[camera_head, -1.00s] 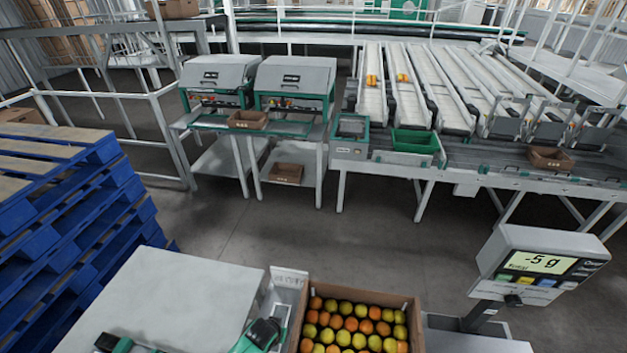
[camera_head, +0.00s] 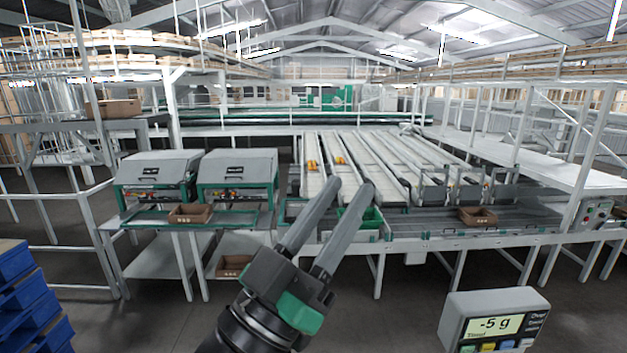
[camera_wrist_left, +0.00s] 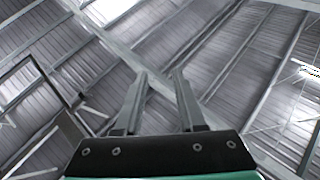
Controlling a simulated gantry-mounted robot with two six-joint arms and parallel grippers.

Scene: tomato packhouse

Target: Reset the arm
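My left gripper (camera_head: 347,185) rises from the bottom middle of the head view. Its two grey fingers point up and away, with a clear gap between them. The left wrist view shows the same fingers (camera_wrist_left: 159,75) apart with nothing between them, pointing up at the metal roof. My right gripper is in neither view.
A scale display (camera_head: 494,326) reading -5 g stands at the lower right. Blue pallets (camera_head: 30,315) are at the lower left. Beyond a stretch of floor stand two grey-lidded machines (camera_head: 237,170), a green crate (camera_head: 372,222) and sloping conveyor lanes (camera_head: 378,165).

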